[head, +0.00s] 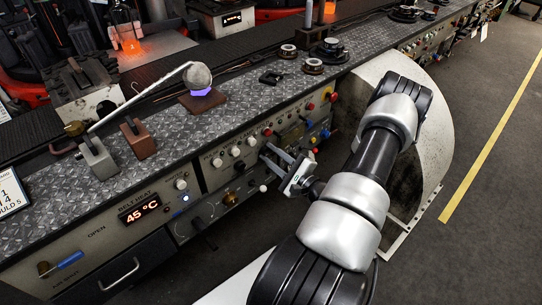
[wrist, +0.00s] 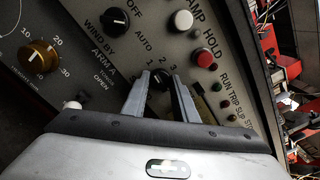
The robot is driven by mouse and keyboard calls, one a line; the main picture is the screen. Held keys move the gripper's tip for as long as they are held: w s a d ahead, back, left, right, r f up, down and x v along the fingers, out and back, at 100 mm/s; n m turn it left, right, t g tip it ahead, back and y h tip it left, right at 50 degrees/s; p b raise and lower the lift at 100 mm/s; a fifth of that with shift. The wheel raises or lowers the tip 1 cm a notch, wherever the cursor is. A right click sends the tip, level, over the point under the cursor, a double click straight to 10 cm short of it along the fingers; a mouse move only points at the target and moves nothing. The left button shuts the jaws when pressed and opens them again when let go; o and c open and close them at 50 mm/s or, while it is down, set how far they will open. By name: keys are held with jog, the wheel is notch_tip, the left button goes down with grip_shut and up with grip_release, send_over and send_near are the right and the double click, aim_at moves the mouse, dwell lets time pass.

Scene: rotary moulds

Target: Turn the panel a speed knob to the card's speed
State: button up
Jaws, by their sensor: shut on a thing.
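My gripper (head: 272,155) reaches the front panel (head: 215,205) in the head view. In the wrist view my gripper (wrist: 160,82) has its two fingers on either side of a small dark knob (wrist: 158,80) and is shut on it. The digits 1, 2 and 3 show around this knob; it looks like the speed knob. Its pointer is hidden or too dark to read. A white card (head: 9,194) stands at the left edge of the head view, cut off; parts of "1", "4" and "MOULD S" show. I cannot tell which speed it gives.
A black OFF/AUTO knob (wrist: 115,20), a brass dial (wrist: 38,58), a white button (wrist: 182,20) and a red button (wrist: 204,58) sit near my fingers. A lit display (head: 139,210) reads 45 °C. The patterned bench top (head: 225,120) carries moulds and tools above the panel.

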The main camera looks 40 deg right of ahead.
jog(key=shift+n, duration=0.5)
jog(key=o, duration=1.1)
jog(key=shift+c, duration=0.2)
jog(key=s+d, duration=0.1)
jog(key=s, duration=1.6)
jog(key=shift+s+d+p, duration=0.2)
jog(key=shift+s+p, duration=0.05)
jog(key=shift+p, duration=0.2)
jog(key=shift+w, duration=0.1)
